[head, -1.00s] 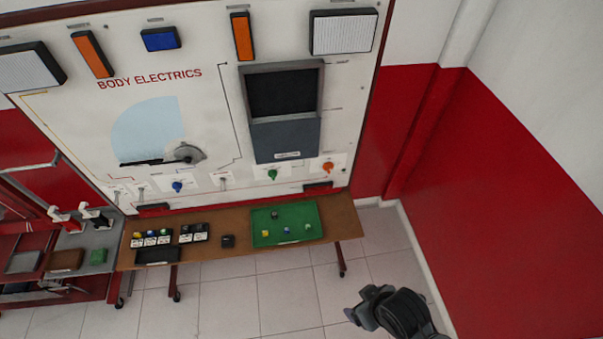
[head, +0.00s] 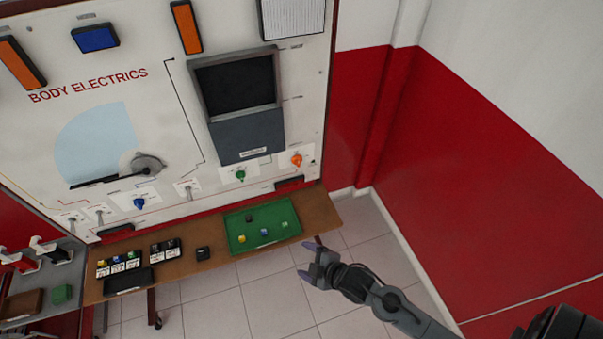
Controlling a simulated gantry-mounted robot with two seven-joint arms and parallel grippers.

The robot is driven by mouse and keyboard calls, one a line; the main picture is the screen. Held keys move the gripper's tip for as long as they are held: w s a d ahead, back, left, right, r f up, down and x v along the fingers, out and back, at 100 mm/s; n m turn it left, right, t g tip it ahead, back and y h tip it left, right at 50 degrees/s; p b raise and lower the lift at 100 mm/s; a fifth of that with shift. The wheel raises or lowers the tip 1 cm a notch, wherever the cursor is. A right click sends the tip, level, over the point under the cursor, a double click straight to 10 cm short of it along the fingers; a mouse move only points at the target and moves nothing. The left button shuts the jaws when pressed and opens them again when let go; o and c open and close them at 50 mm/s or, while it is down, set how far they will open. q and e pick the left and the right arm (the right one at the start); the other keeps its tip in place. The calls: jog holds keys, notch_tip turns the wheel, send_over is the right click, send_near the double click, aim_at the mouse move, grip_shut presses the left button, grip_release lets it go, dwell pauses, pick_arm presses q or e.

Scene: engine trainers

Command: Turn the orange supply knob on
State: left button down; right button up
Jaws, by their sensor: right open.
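The orange supply knob (head: 296,160) sits on a small white plate near the lower right corner of the white "BODY ELECTRICS" board (head: 180,100). My right gripper (head: 308,263) is open and empty. It shows below the knob in the head view, in front of the wooden shelf's right end, well apart from the knob. Its arm comes in from the lower right. The knob is in clear sight, but its marked positions are too small to read. My left gripper does not show.
A green knob (head: 240,175) and a blue knob (head: 139,203) are on the same board. Below it, a wooden shelf (head: 325,215) bears a green tray (head: 290,208) with small coloured cubes. A red and white wall (head: 480,180) stands at the right. Tiled floor is open below.

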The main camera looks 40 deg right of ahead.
jog(key=w+d+f+n+t+b, duration=0.35)
jog(key=w+d+f+b, duration=0.45)
jog(key=f, duration=0.4)
jog(key=n+t+b, duration=0.4)
jog(key=b, duration=2.1)
send_near(298, 161)
notch_tip(298, 161, down, 3)
jog(key=s, duration=0.3)
pick_arm(q)
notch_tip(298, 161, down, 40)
jog(key=b, duration=0.3)
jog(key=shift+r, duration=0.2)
pick_arm(e)
jog(key=w, duration=1.1)
jog(key=shift+w+r+h, duration=0.2)
jog(key=shift+r+h, duration=0.1)
jog(key=shift+r, duration=0.1)
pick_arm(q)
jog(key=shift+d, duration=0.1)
